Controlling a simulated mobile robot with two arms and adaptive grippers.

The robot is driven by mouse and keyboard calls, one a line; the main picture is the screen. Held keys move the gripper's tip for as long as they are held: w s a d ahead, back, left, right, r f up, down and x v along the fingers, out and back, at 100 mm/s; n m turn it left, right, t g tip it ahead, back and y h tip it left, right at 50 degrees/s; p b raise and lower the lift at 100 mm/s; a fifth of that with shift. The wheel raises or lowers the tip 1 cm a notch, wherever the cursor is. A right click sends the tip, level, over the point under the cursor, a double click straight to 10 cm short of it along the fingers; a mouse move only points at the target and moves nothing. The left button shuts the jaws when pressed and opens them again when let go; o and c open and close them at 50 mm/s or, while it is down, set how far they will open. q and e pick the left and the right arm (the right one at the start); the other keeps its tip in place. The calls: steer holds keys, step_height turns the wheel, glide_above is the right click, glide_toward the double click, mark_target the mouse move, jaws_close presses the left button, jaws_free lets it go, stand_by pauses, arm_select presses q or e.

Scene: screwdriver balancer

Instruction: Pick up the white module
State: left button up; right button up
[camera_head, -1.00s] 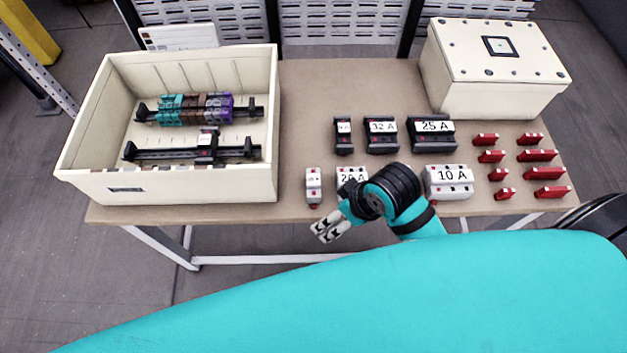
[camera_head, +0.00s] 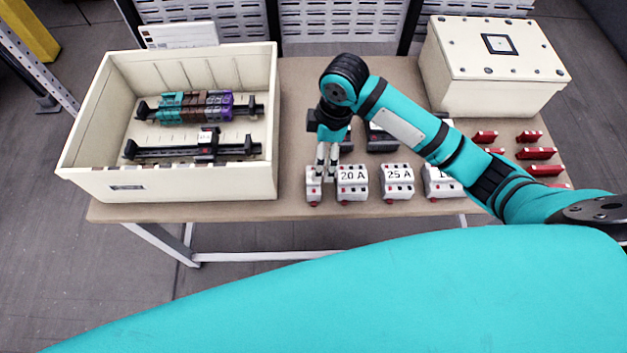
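Several white modules stand in a row along the table's front edge. They are a narrow white module (camera_head: 313,187), one labelled 20 A (camera_head: 352,184), one labelled 25 A (camera_head: 397,182), and one at the right (camera_head: 438,183) partly hidden by my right arm. My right gripper (camera_head: 325,176) points down at the narrow module's right side, close to the left edge of the 20 A one. A small gap shows between its fingers, with nothing visibly held. Whether it touches either module I cannot tell. My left gripper is not in view.
A cream open box (camera_head: 270,120) with rail-mounted parts stands at the left. Black modules (camera_head: 380,140) behind the white row are largely hidden by my arm. Red parts (camera_head: 535,153) lie at the right. A closed cream box (camera_head: 490,95) stands at the back right.

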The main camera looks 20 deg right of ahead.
steer(key=p, duration=0.1)
glide_toward(314, 191)
steer(key=w+f, duration=0.2)
steer(key=f, duration=0.1)
steer(key=w+f, duration=0.1)
steer(key=f, duration=0.1)
steer(key=shift+w+f, duration=0.15)
steer(key=shift+f, duration=0.05)
steer(key=shift+a+f+p, duration=0.1)
steer(key=shift+f+p, duration=0.25)
steer(key=shift+f, duration=0.15)
step_height(314, 191, down, 4)
steer(key=shift+a+f+p, duration=0.2)
steer(key=shift+f+p, duration=0.05)
steer(key=shift+p, duration=0.25)
steer(key=shift+w, duration=0.1)
steer(key=c, duration=1.2)
